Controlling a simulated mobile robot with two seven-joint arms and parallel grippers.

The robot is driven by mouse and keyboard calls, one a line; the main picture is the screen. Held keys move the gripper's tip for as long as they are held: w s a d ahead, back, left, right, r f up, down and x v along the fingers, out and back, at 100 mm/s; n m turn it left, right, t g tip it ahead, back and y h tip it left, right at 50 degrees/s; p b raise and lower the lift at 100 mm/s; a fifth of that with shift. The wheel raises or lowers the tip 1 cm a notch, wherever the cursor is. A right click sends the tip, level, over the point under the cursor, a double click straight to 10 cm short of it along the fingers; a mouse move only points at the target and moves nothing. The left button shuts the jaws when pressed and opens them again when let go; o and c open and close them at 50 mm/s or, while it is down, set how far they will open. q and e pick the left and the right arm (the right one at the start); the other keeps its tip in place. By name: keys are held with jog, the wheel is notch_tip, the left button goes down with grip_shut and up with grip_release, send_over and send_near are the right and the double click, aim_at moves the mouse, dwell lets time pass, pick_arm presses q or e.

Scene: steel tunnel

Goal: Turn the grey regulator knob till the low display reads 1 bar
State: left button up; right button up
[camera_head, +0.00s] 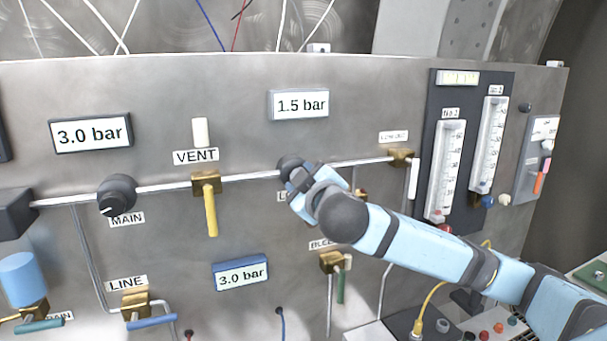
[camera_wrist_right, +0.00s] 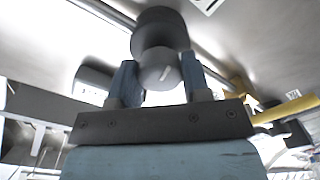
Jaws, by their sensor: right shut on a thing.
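The grey regulator knob (camera_head: 289,163) sits on the pipe in the middle of the panel, mostly hidden behind my right gripper. My right gripper (camera_head: 300,180) is shut on it. A label starting with "L" is partly covered below the knob. The display (camera_head: 300,104) above the knob reads 1.5 bar. My left gripper is not in view.
The black MAIN knob (camera_head: 117,195) is at the left, under a display (camera_head: 91,133) reading 3.0 bar. A yellow VENT lever (camera_head: 210,211) hangs close left of my gripper. A lower display (camera_head: 241,273) reads 3.0 bar. Flow tubes (camera_head: 446,170) stand at the right.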

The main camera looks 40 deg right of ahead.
pick_arm(q)
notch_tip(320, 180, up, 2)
jog(key=shift+p, duration=0.85)
pick_arm(e)
jog(key=n, duration=0.3)
jog(key=shift+n, duration=0.3)
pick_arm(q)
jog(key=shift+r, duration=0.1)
pick_arm(e)
jog(key=o, duration=0.9)
